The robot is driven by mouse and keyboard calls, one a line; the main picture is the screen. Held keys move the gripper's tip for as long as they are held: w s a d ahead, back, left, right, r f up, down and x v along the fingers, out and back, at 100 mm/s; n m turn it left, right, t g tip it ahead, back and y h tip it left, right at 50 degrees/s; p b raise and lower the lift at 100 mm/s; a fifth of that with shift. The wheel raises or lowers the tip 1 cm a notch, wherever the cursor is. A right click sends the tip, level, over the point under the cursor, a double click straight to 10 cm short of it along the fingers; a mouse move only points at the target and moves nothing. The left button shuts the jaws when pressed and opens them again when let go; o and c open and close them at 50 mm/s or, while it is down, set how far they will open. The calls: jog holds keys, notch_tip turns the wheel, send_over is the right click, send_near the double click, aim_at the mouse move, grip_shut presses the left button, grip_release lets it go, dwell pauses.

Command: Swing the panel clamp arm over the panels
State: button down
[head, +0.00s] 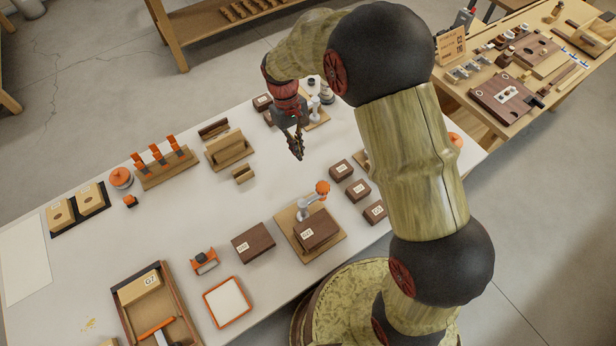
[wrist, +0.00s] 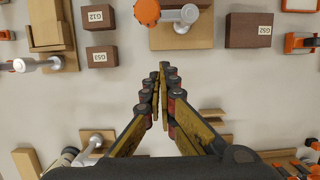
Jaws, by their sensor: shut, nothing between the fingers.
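The panel clamp has a grey post and arm (head: 307,203) with an orange knob (head: 322,187), on a wooden base (head: 335,243). A dark brown block (head: 317,232) lies on the base beside the post. The arm points toward the upper right in the head view, off to the side of the block. In the wrist view the knob (wrist: 147,11) sticks out past the base (wrist: 180,40) at the top edge; the block is out of that picture. My gripper (head: 298,157) is shut and empty, above the table beyond the clamp. Its fingertips (wrist: 164,68) meet in the wrist view.
Dark labelled blocks (head: 358,189) stand right of the clamp and another (head: 253,243) left of it. A second grey clamp (head: 315,106) stands behind my gripper. A wooden holder (head: 228,150) and orange-handled tools (head: 157,154) are farther left. The tabletop between is clear.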

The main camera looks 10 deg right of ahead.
aim_at(313, 199)
jog(key=s+d+f+b, duration=0.1)
jog(key=s+d+f, duration=0.1)
jog(key=s+f, duration=0.4)
jog(key=x, duration=0.3)
jog(key=shift+w+f, duration=0.4)
